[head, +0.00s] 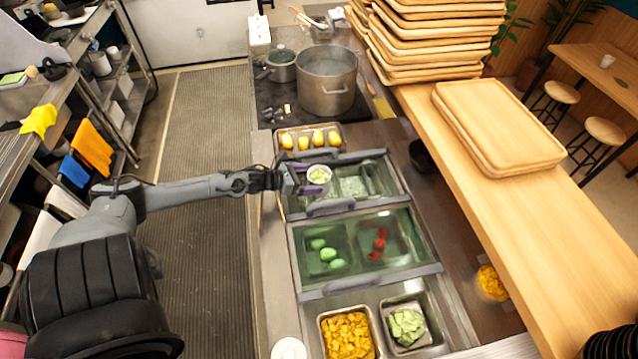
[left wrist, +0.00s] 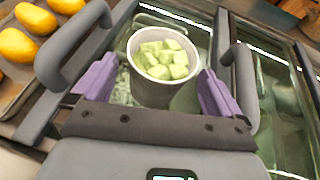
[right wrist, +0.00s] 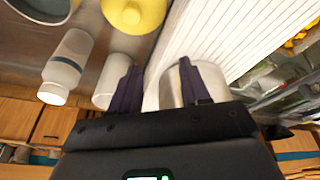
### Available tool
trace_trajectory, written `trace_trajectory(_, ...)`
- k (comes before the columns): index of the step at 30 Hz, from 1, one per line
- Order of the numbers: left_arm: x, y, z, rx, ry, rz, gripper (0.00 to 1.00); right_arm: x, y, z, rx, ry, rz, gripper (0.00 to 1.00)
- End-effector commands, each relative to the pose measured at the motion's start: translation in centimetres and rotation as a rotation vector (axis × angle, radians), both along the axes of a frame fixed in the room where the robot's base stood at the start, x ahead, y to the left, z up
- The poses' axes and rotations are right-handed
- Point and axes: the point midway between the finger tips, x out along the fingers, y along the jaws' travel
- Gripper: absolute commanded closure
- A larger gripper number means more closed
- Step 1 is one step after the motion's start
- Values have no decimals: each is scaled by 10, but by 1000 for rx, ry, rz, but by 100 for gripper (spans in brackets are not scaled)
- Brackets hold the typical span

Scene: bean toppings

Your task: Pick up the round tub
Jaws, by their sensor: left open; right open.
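The round tub (head: 319,173) is a white cup holding pale green cubes, at the upper glass-covered counter bay in the head view. It also shows in the left wrist view (left wrist: 165,92), upright in front of my left gripper (left wrist: 160,72). The purple fingers are open, one on each side of the tub, with a visible gap on the left. Whether the right finger touches it I cannot tell. My right gripper (right wrist: 158,82) is open, with dark fingers near white containers (right wrist: 110,80), away from the tub.
Grey bar handles (left wrist: 75,45) flank the tub closely. A tray of yellow items (head: 310,138) lies behind it, with a large pot (head: 326,82) farther back. Green and red items (head: 378,244) sit in the nearer glass-covered bay. A white bottle (right wrist: 65,68) stands near my right gripper.

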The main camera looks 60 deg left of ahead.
Motion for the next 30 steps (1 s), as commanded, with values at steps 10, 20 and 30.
trace_trajectory(10,32,-6,-12,-2,-3,1,0,0,1,-2,5,0,-4,54)
trace_trajectory(20,37,-8,-14,0,0,-1,0,0,3,-2,11,0,-8,54)
trace_trajectory(30,37,-8,-14,0,0,-1,40,0,3,-2,11,1,-7,54)
